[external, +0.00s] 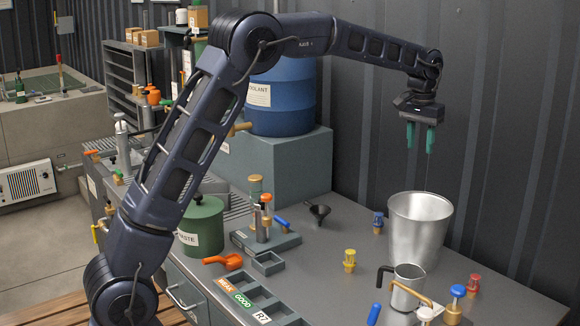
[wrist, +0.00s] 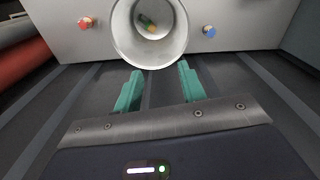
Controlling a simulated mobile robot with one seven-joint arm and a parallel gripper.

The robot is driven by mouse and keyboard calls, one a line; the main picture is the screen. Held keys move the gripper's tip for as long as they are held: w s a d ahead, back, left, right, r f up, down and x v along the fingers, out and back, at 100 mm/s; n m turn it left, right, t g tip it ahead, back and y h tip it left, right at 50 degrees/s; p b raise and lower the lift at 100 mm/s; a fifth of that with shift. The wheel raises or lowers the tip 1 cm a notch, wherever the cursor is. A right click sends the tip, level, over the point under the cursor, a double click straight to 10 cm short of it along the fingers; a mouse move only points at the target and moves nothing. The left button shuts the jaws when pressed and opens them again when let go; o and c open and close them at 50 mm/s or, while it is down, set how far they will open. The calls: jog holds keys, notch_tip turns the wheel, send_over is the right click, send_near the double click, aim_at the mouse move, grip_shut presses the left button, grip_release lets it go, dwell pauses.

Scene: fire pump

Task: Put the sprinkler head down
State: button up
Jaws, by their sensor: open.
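My gripper (external: 419,142) is open and empty, high above the metal bucket (external: 418,235). Its two green fingers also show apart in the wrist view (wrist: 159,78). The bucket (wrist: 118,38) stands upright on the bench, and the wrist view looks into its mouth. A small brass sprinkler head (wrist: 147,22) with green and orange parts lies at the bottom inside the bucket. The external view hides it behind the bucket wall. Other small sprinkler heads stand on the bench: a blue one (external: 378,222), a yellow one (external: 349,261) and a red one (external: 473,284).
A metal jug (external: 408,287) stands in front of the bucket, with blue-topped tools near the front edge. The corrugated wall is close behind.

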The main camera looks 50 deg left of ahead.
jog(key=s+a+r+t, duration=0.1)
jog(key=s+a+r, duration=0.15)
jog(key=s, duration=0.65)
jog(key=s+a+r, duration=0.1)
jog(key=s+r, duration=0.3)
jog(key=s, duration=0.5)
jog(key=s+a+r+t, duration=0.15)
jog(key=s+r, duration=0.25)
jog(key=s, duration=0.6)
jog(key=s+a+f, duration=0.1)
jog(key=s+f, duration=0.2)
jog(key=s, duration=0.6)
jog(key=s+f+m+t, duration=0.1)
jog(key=s+f, duration=0.2)
jog(key=s, duration=0.6)
jog(key=s+a+f, duration=0.1)
jog(key=s+f, duration=0.2)
jog(key=s, duration=0.6)
jog(key=shift+s+a+f+m, duration=0.3)
jog(key=shift+s+a+f, duration=0.05)
jog(key=shift+t, duration=0.25)
jog(key=o, duration=0.4)
jog(key=shift+w, duration=0.1)
